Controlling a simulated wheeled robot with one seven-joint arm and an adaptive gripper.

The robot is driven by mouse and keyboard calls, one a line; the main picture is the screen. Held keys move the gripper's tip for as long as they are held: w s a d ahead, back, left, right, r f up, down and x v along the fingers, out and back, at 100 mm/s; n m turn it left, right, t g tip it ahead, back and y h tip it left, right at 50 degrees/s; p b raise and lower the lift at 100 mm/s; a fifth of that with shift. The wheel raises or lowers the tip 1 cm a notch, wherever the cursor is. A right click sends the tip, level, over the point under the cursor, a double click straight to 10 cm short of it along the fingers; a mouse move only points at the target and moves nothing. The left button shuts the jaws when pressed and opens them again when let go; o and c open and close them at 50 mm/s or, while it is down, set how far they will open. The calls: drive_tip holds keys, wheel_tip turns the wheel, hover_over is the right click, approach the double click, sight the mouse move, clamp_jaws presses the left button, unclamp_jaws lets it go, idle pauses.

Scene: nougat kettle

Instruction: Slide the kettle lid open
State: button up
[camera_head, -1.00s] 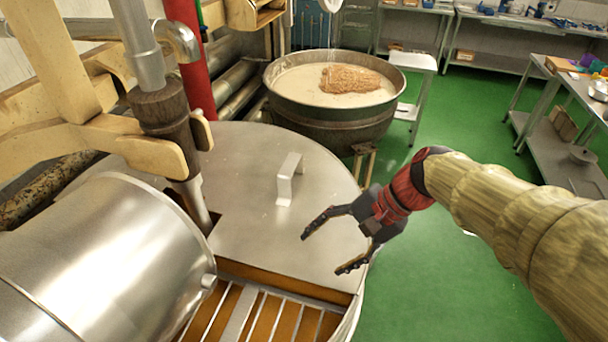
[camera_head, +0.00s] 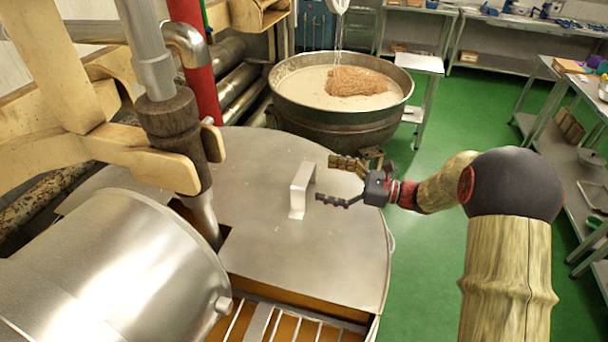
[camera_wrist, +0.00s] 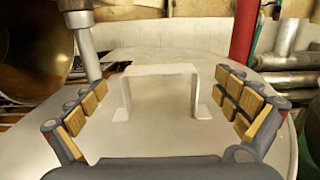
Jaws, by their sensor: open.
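The kettle lid (camera_head: 265,245) is a flat, round, grey metal plate over the near kettle. Its upright bracket handle (camera_head: 300,190) stands on the lid's right part. In the wrist view the handle (camera_wrist: 160,70) is a white arch, centred ahead between the spread fingers. My gripper (camera_head: 326,180) is open and empty, just to the right of the handle and apart from it, with its fingers pointing left at it. The wrist view shows both padded fingers of my gripper (camera_wrist: 163,115) wide apart. A slotted opening with bars (camera_head: 285,325) shows at the lid's near edge.
A shiny metal drum (camera_head: 110,265) stands at the lower left. A vertical shaft (camera_head: 170,120) and a red pipe (camera_head: 195,70) rise behind it. A second kettle (camera_head: 335,125) with pale contents is behind. Green floor (camera_head: 430,240) is open on the right.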

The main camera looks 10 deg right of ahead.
sight(304, 173)
drive_tip(key=x, duration=0.6)
drive_tip(key=shift+b, duration=0.4)
drive_tip(key=shift+c, duration=1.2)
drive_tip(key=c, duration=1.1)
drive_tip(key=shift+c, duration=0.4)
